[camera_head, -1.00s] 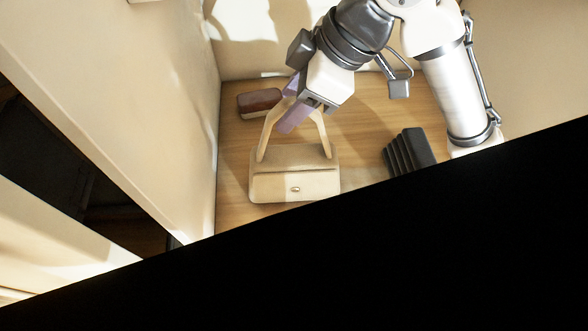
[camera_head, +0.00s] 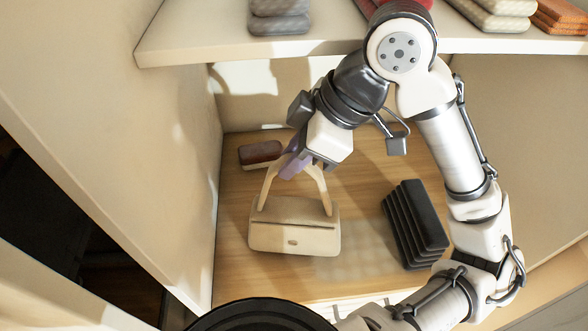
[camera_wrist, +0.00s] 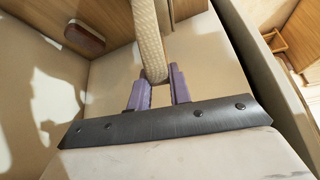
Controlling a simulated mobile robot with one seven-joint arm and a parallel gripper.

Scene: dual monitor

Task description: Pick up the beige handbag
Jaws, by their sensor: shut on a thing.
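The beige handbag (camera_head: 295,237) has a front flap, a small clasp and an upright arched handle. In the head view it is in the wooden-floored compartment, its handle reaching up to my gripper (camera_head: 292,163). My gripper's purple fingers are shut on the handle near its top. In the wrist view the handle (camera_wrist: 149,40) runs down between the two purple fingers of my gripper (camera_wrist: 160,90). I cannot tell whether the bag's base touches the floor.
A dark red-brown item (camera_head: 260,153) lies at the back left; it also shows in the wrist view (camera_wrist: 85,38). A black ribbed object (camera_head: 415,225) stands to the right. A shelf (camera_head: 190,40) with folded items is above. A cream wall (camera_head: 150,130) is close on the left.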

